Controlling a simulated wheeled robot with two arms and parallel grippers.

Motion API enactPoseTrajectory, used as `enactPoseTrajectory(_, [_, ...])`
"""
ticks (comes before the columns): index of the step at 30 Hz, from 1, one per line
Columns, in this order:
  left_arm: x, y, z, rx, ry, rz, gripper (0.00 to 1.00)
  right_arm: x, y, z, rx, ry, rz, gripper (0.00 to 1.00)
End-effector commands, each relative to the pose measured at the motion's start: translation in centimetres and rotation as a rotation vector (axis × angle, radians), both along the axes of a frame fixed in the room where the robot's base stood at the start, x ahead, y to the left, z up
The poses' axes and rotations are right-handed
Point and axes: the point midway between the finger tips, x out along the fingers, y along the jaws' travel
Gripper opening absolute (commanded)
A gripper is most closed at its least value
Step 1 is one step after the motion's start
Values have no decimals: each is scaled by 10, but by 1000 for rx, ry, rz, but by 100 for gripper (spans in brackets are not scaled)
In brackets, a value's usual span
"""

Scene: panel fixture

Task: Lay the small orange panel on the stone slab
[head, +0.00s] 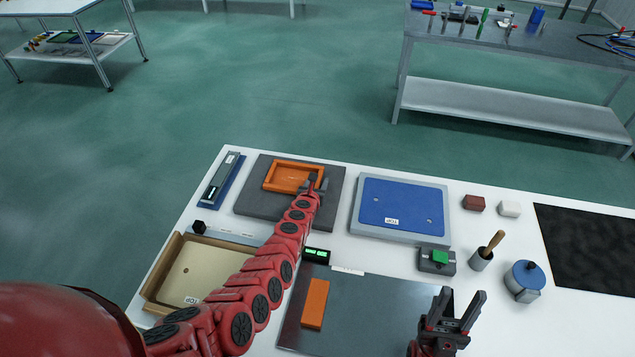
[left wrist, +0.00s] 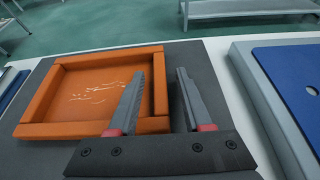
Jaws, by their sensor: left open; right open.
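The small orange panel (head: 288,178), shallow with a raised rim, lies flat on the dark grey stone slab (head: 258,205) at the back left of the table. It also shows in the left wrist view (left wrist: 85,90). My left gripper (head: 314,182) is open at the panel's right side. In the left wrist view my left gripper (left wrist: 158,95) has one finger over the panel and the other over bare slab, with the right rim between them. Contact cannot be told.
An orange block (head: 315,303) lies on the metal plate (head: 360,310). A blue panel (head: 402,207) sits in a grey tray right of the slab. A beige panel (head: 205,271) lies in a wooden tray at left. A black mat (head: 590,245) covers the right side.

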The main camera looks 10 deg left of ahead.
Motion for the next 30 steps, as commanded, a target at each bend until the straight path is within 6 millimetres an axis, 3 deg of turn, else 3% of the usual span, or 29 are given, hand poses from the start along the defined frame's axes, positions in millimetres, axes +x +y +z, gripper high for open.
enactPoseTrajectory(8, [-11,1,10,-3,2,1,50,0,0,18,0,0,0,50])
enactPoseTrajectory(21, [-70,0,35,-5,2,5,50,0,0,77,0,0,0,50])
enactPoseTrajectory(30, [-102,-1,47,-3,0,1,50,0,0,101,0,0,0,50])
